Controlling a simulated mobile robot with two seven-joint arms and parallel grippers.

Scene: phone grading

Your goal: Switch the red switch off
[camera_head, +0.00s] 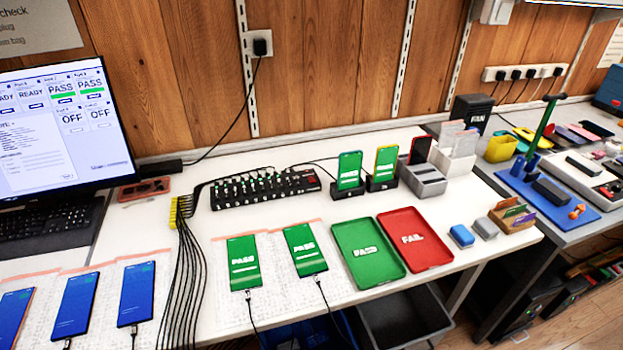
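A long black hub (262,190) with rows of small buttons and lights lies on the white table behind the phones. A small red switch (312,179) shows at its right end. It is too small to tell its position. Black cables run from the hub's left side. Neither of my grippers is in view.
Two phones (243,263) reading PASS lie in front of the hub, with blue-screened phones (75,305) further left. A green tray (342,228) and a red FAIL tray (440,252) lie to the right. Phones in docks (350,190) stand beside the hub. A cable bundle (183,240) crosses the table.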

